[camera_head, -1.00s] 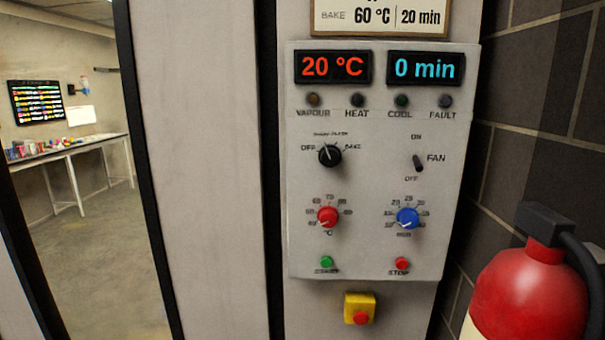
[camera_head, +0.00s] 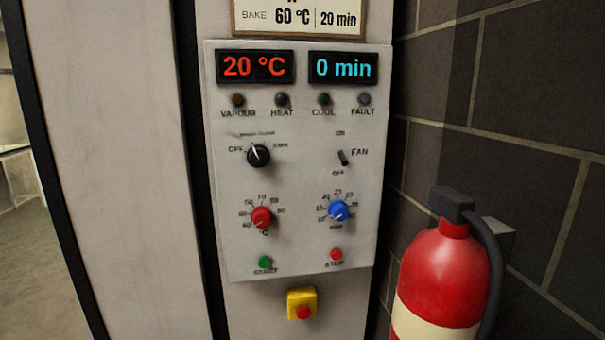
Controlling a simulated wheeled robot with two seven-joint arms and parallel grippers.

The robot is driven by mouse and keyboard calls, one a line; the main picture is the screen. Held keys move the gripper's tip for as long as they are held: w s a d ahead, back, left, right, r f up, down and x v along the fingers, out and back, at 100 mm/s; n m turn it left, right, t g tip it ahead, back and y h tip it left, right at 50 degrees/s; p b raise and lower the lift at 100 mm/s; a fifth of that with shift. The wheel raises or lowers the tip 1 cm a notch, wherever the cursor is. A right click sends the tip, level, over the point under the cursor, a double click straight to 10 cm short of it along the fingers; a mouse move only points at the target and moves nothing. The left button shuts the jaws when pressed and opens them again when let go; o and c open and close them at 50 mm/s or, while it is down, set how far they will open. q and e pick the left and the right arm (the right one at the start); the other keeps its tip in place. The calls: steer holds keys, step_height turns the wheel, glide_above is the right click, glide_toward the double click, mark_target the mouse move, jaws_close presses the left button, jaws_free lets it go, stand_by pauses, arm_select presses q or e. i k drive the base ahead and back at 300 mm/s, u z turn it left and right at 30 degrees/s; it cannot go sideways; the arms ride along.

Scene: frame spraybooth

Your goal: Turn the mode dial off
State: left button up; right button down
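The mode dial (camera_head: 258,155) is a black round knob at the upper left of the pale control panel (camera_head: 300,180). Its white pointer line points up and slightly left, toward the label above the dial, between OFF on the left and BAKE on the right. The label above is too blurred to read surely. Neither of my grippers is in view, and nothing touches the dial.
The panel also holds a fan switch (camera_head: 343,157), a red knob (camera_head: 261,217), a blue knob (camera_head: 338,210), a green start button (camera_head: 265,262) and a red stop button (camera_head: 336,254). A yellow box with a red button (camera_head: 302,304) sits below. A fire extinguisher (camera_head: 442,275) stands at right.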

mark_target(258, 156)
steer(key=z, duration=0.5)
steer(key=k, duration=1.2)
steer(key=z, duration=0.7)
steer(key=i, duration=0.85)
steer(key=u, duration=0.3)
